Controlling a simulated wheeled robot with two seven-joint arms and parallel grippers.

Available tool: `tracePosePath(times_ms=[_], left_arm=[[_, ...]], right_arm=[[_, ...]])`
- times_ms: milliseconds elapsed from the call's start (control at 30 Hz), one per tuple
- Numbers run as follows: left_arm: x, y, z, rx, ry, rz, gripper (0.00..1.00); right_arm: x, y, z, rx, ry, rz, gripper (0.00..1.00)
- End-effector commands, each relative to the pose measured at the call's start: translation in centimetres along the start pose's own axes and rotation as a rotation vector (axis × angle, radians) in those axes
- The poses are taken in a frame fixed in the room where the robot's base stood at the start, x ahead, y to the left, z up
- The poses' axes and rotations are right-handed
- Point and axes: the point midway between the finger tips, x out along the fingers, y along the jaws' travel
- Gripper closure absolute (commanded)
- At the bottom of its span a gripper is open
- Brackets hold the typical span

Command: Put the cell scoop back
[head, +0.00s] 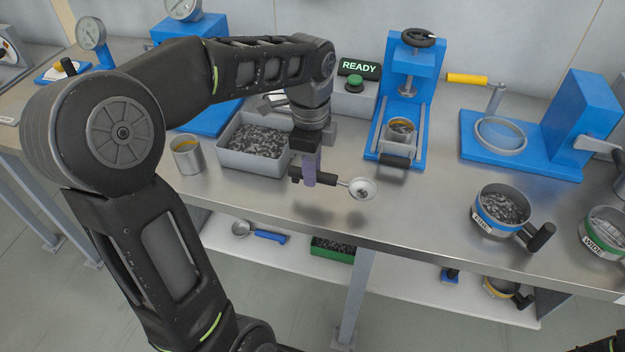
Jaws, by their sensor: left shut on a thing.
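My left gripper (311,174) is shut on the black handle of the cell scoop. The cell scoop (362,189) has a small pale round bowl, pointing right, with a little dark material visible in it. It is held above the steel table, with shadows below it. A grey bin (228,158) full of dark granules stands just behind and left of the gripper. My arm partly covers the bin's back right side. My right gripper is not in view.
A metal cup (187,155) stands left of the bin. A blue press (402,100) holding a cup stands behind right. The FINE sieve (500,206) is at right. A blue-handled scoop (258,234) lies on the lower shelf. The table between scoop and FINE sieve is clear.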

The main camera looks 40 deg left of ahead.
Motion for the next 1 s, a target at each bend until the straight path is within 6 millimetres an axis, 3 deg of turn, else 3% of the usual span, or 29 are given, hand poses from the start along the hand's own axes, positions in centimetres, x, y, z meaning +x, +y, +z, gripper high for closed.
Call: tracePosePath(times_ms=[167, 433, 833, 867, 1000], left_arm=[[0.4, 0.0, 0.0, 0.000, 0.000, 0.001, 1.00], [3.6, 0.0, 0.1, -0.001, 0.000, 0.001, 1.00], [4.2, 0.0, 0.1, 0.000, 0.000, 0.000, 1.00], [4.0, 0.0, 0.1, 0.000, 0.000, 0.000, 0.77], [4.0, 0.0, 0.1, 0.000, 0.000, 0.000, 0.65]], right_arm=[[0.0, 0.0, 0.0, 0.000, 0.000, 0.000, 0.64], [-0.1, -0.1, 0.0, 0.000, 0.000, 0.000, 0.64], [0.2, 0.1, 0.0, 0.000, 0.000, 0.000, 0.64], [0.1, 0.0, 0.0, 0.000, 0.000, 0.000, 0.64], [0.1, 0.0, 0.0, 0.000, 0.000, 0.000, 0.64]])
